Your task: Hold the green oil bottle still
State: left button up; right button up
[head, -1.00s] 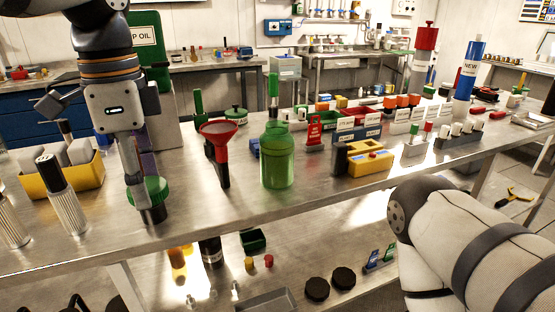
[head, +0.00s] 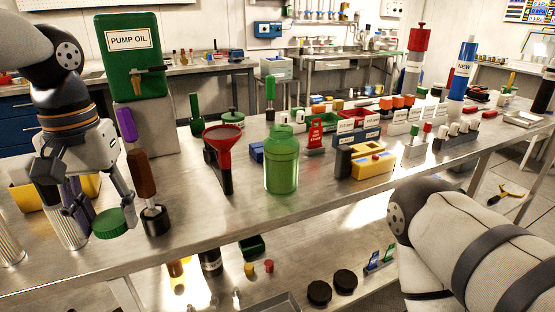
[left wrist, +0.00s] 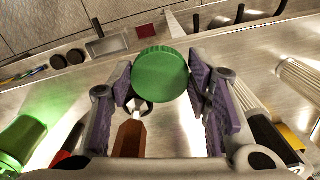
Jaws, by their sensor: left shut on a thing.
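The green oil bottle (head: 281,168) stands upright on the steel table, near the middle of the head view. It also shows at the left edge of the left wrist view (left wrist: 22,138), partly cut off. My left gripper (head: 98,212) is well to the left of the bottle, not touching it. It is shut on a round green cap (head: 110,223), which sits between the purple-padded fingertips in the left wrist view (left wrist: 160,73). My right arm shows at the lower right, but its gripper is out of view.
A red funnel (head: 222,138) stands left of the bottle. A yellow block (head: 372,165) stands right of the bottle. Bare table lies in front of the bottle.

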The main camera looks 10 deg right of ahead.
aim_at(281, 149)
jog(key=i+j+z, duration=0.15)
jog(key=j, duration=0.3)
jog(key=i+j+z, duration=0.15)
jog(key=j, duration=0.65)
jog(key=k+j, duration=0.1)
jog(key=j, duration=0.3)
jog(key=l+z, duration=0.1)
jog(key=l, duration=0.4)
jog(key=j+u, duration=0.1)
jog(key=j, duration=0.4)
